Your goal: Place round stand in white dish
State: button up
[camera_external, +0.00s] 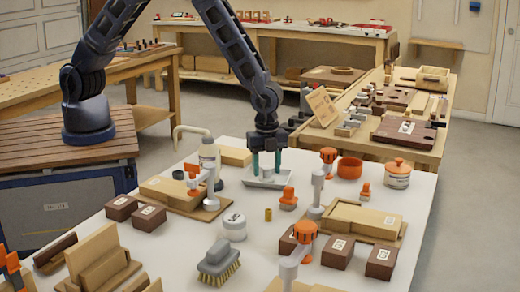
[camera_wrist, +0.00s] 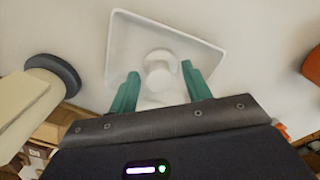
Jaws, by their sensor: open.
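The white dish (camera_external: 288,181) is a shallow rectangular tray on the white table in the external view; it fills the upper middle of the wrist view (camera_wrist: 207,50). A pale round piece (camera_wrist: 160,74), which looks like the round stand, shows inside the dish's outline in the wrist view. It lies between my gripper's two green fingers, with visible gaps on both sides. My gripper (camera_external: 267,165) points down over the dish, open, and its spread fingers also show in the wrist view (camera_wrist: 160,88). The lower part of the round piece is unclear, so its contact with the dish cannot be told.
An orange-topped part (camera_external: 288,198) and an upright orange-headed clamp (camera_external: 317,185) are close on the right. An orange bowl (camera_external: 350,167) is farther right. A white jar (camera_external: 234,226) and a brush (camera_external: 218,262) are in front.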

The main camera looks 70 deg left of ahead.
aim_at(267, 167)
notch_tip(267, 167, up, 11)
jog(key=s+a+r+n+t+h, duration=0.1)
jog(key=s+a+r+n, duration=0.3)
jog(key=a+r, duration=0.85)
jog(key=s+a+r+n+t, duration=0.1)
jog(key=s+a+r+n, duration=0.3)
jog(key=a+r, duration=0.8)
jog(key=s+a+r+n+t+y, duration=0.1)
jog(key=s+a+r+n+t, duration=0.1)
jog(key=s+a+n, duration=0.8)
jog(key=s+a+r, duration=0.1)
jog(key=s+a, duration=0.6)
jog(key=s, duration=0.3)
jog(key=shift+s+r+t, duration=0.3)
jog(key=shift+r, duration=0.05)
jog(key=shift+c, duration=0.8)
jog(key=shift+d, duration=0.1)
